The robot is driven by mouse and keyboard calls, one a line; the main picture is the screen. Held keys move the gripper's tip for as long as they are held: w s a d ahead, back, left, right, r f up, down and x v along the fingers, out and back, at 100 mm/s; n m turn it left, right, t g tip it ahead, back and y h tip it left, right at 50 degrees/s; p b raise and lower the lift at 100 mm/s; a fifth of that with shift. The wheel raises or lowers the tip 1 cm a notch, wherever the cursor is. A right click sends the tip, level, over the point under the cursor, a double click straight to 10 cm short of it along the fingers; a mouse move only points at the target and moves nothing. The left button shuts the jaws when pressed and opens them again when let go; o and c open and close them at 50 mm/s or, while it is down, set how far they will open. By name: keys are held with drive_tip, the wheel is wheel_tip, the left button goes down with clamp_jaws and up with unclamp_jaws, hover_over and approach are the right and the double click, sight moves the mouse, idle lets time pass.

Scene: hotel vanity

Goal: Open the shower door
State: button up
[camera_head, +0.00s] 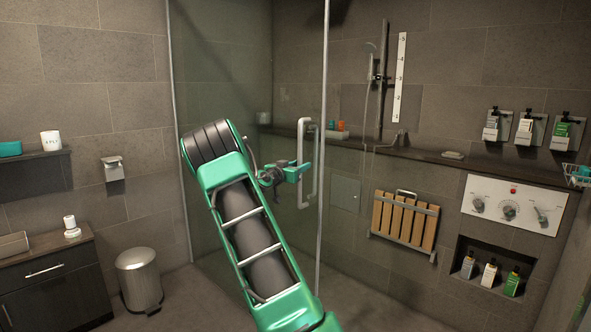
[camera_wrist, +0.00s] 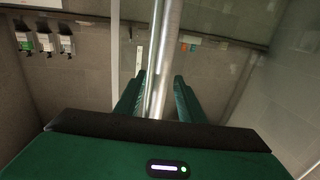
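The shower door (camera_head: 225,120) is a clear glass panel and looks closed or nearly so. Its vertical metal handle (camera_head: 307,185) is near the right edge of the glass. My gripper (camera_head: 299,171) is at the handle's mid-height, with its green fingers pointing at the bar. In the wrist view, the two green fingers (camera_wrist: 158,88) are spread apart. A shiny metal bar (camera_wrist: 160,70), seemingly the handle, runs between them. Whether either finger touches it is not clear. My arm covers part of the glass.
Inside the shower, a wooden slatted folding seat (camera_head: 404,222) and a control panel (camera_head: 514,204) are on the walls. A waste bin (camera_head: 139,280) and a dark cabinet (camera_head: 50,285) stand at left. Bare floor shows around the door's foot.

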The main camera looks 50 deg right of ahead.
drive_tip(key=s+a, duration=0.1)
drive_tip(key=a, duration=0.9)
drive_tip(key=shift+a, duration=0.25)
drive_tip(key=shift+s+f, duration=0.1)
